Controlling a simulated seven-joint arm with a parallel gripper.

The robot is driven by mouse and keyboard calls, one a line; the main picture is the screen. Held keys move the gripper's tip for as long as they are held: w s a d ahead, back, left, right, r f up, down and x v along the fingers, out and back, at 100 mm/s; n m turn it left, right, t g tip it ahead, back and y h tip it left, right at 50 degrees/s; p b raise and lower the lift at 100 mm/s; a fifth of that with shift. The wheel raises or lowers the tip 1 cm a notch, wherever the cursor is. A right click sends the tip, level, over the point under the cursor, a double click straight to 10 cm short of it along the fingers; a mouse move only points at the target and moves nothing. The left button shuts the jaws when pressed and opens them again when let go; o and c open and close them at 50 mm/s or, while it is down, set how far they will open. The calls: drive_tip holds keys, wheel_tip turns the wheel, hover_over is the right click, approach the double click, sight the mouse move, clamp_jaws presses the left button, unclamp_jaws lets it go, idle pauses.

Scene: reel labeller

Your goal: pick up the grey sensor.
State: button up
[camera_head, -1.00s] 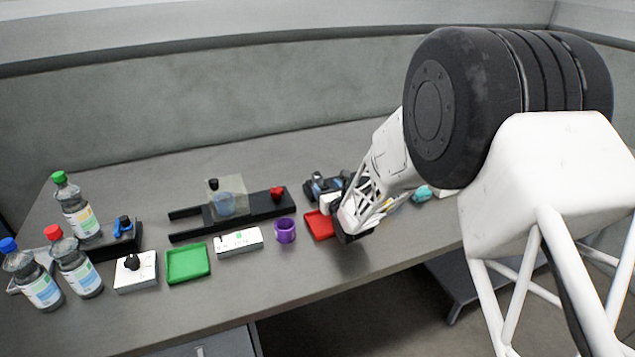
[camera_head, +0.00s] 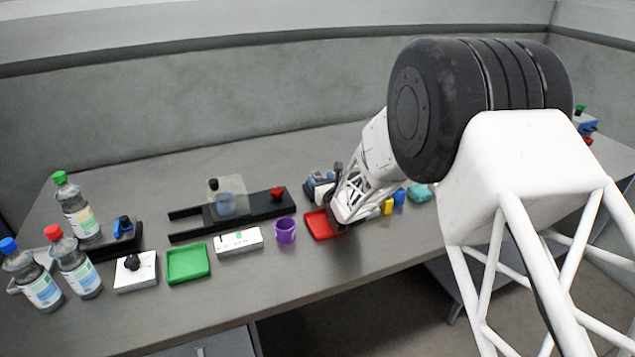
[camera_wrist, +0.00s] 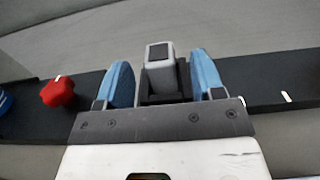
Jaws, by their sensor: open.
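The grey sensor (camera_wrist: 160,66) is a light grey block with a dark square on its top. In the wrist view it stands upright in a black holder (camera_wrist: 163,98). My gripper (camera_wrist: 162,76) is open, with one blue finger on each side of the sensor. A gap shows at each side, wider on the left. I cannot make out the sensor in the head view, where my arm hides the area around my gripper.
A red knob (camera_wrist: 58,92) is left of my gripper on a black bar (camera_wrist: 262,83). In the head view, a red tray (camera_head: 318,224) is beside my wrist, with a purple cup (camera_head: 285,230) to its left. Yellow and blue items (camera_head: 399,197) stand right of the wrist.

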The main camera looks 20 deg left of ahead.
sight(319, 177)
drive_tip(key=shift+x, duration=0.8)
drive_tip(key=c, duration=1)
drive_tip(key=shift+r, duration=0.15)
drive_tip(key=shift+r, duration=1.45)
drive_tip(key=shift+s+d+r, duration=0.15)
drive_tip(key=shift+s+d, duration=0.05)
drive_tip(key=shift+s, duration=0.1)
drive_tip(key=v, duration=0.5)
drive_tip(key=s+a+r+v, duration=0.1)
drive_tip(key=v, duration=0.4)
drive_tip(key=s+a+v, duration=0.1)
drive_tip(key=v, duration=0.4)
drive_tip(key=shift+r, duration=0.25)
